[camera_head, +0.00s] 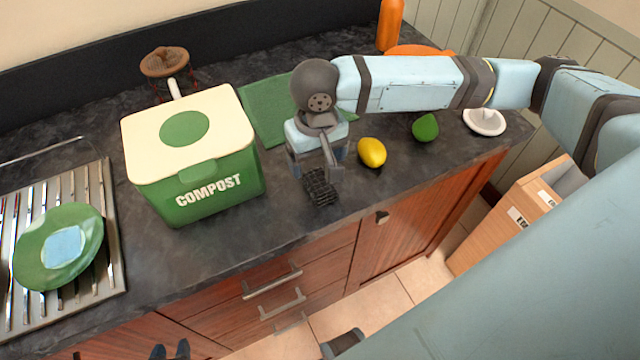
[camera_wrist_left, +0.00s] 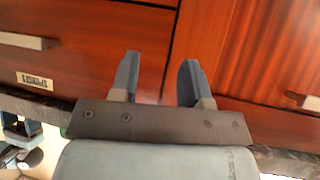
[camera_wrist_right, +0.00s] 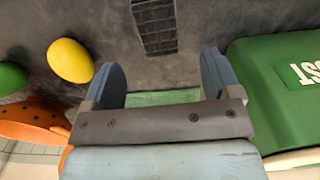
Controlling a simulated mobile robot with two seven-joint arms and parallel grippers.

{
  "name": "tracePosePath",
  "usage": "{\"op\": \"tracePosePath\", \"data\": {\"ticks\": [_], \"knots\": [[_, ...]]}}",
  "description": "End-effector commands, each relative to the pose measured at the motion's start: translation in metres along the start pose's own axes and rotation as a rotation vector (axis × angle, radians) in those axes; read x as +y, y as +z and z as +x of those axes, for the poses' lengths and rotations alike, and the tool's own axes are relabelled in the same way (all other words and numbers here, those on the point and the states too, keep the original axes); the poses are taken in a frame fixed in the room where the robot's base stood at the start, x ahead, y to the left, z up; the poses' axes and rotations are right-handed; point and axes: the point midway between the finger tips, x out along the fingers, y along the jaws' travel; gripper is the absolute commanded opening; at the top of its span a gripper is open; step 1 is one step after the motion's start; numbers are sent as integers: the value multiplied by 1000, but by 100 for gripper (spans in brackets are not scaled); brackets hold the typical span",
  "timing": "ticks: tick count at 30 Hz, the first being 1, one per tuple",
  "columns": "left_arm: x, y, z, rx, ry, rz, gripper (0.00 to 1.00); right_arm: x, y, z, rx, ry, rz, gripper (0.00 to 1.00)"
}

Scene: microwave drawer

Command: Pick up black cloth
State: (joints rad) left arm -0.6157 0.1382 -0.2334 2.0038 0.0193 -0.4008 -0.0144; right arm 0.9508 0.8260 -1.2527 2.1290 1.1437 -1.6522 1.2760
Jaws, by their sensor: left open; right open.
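The black cloth (camera_head: 322,188) is a small dark piece with a grid pattern, lying on the dark countertop near its front edge. My right gripper (camera_head: 320,172) is over the counter, pointing down just behind the cloth, and partly covers it in the head view. In the right wrist view the cloth (camera_wrist_right: 155,25) lies beyond the open fingers (camera_wrist_right: 160,72), with nothing between them. My left gripper (camera_head: 170,350) is low in front of the cabinets. In the left wrist view its fingers (camera_wrist_left: 158,80) are apart and empty, facing red wooden drawer fronts.
A green compost bin (camera_head: 195,190) stands left of the cloth. A lemon (camera_head: 372,153) and a green fruit (camera_head: 425,128) lie to the right. A green mat (camera_head: 262,110) lies behind. A drying rack (camera_head: 112,265) holds a green plate (camera_head: 30,262). Drawer handles (camera_head: 272,282) stick out below.

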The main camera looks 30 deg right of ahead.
Motion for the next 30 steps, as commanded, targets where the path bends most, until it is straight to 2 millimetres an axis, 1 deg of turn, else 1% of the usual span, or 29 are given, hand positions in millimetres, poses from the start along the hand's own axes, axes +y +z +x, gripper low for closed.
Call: {"op": "tracePosePath", "data": {"ticks": [1, 5, 8, 12, 16, 19, 25, 26, 27, 29, 30], "knots": [[0, 0, 1, 0, 0, -1, 43, 0, 0, 6, 0, 1, 0, 83], [0, -2, 1, 2, 0, -2, 43, 0, 0, 14, 1, 0, 0, 83], [0, -2, 2, 3, 0, -3, 43, 1, 2, 23, -1, 1, 0, 83], [0, -1, 2, 3, 0, -4, 43, 2, 6, 46, -1, 1, 0, 83], [1, 0, 3, 3, 1, -6, 43, 1, 5, 61, 1, 0, 0, 83], [1, -1, 3, 3, 1, -7, 43, 1, 5, 65, 1, 0, 0, 83], [1, -1, 3, 4, 1, -7, 43, 1, 5, 65, 2, -1, 0, 83], [1, -1, 3, 4, 1, -7, 43, 1, 5, 65, 1, -1, 0, 76], [1, -1, 3, 4, 1, -7, 43, 1, 5, 65, 2, -1, 0, 67], [1, -1, 3, 4, 1, -7, 43, 1, 5, 65, 2, -1, 0, 53], [1, -1, 3, 4, 2, -7, 43, 1, 5, 65, 2, -1, 0, 44]]}}
